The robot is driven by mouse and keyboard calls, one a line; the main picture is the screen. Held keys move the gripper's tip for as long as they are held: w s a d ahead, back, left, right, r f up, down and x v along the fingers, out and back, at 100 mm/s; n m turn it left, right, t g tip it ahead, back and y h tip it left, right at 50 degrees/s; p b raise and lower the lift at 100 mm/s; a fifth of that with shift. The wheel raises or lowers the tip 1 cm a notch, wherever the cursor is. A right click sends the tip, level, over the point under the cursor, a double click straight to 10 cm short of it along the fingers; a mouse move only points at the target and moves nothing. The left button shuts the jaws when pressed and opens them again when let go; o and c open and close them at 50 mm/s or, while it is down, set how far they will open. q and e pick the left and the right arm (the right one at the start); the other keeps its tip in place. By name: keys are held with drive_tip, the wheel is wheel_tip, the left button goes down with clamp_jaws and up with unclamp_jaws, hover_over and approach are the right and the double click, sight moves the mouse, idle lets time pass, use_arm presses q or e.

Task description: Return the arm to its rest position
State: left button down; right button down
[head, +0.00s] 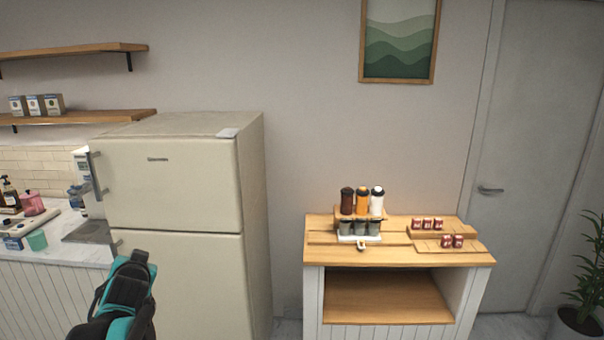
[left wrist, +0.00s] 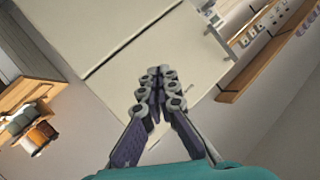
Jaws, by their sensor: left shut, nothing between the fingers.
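My left arm comes in at the lower left of the head view, a black and teal link in front of the fridge. Its fingers do not show clearly there. In the left wrist view my left gripper (left wrist: 157,75) is shut and empty, its fingertips together, with the cream fridge (left wrist: 135,70) behind them. It is held in the air and touches nothing that I can see. My right gripper is in neither view.
The fridge (head: 190,180) stands beside a counter (head: 90,228) with bottles and cups. A wooden cart (head: 395,258) right of it holds several bottles (head: 361,202), cups and red cans (head: 428,223). A plant (head: 590,275) stands far right. The space between fridge and cart is narrow.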

use_arm(q)
drive_tip(key=s+d+f+g+h, duration=0.5)
drive_tip(key=s+d+f+h, duration=0.2)
drive_tip(key=s+d+f, duration=1.4)
drive_tip(key=s+d, duration=0.2)
drive_tip(key=s, duration=0.1)
drive_tip(key=shift+s+n, duration=0.2)
drive_tip(key=shift+n, duration=0.1)
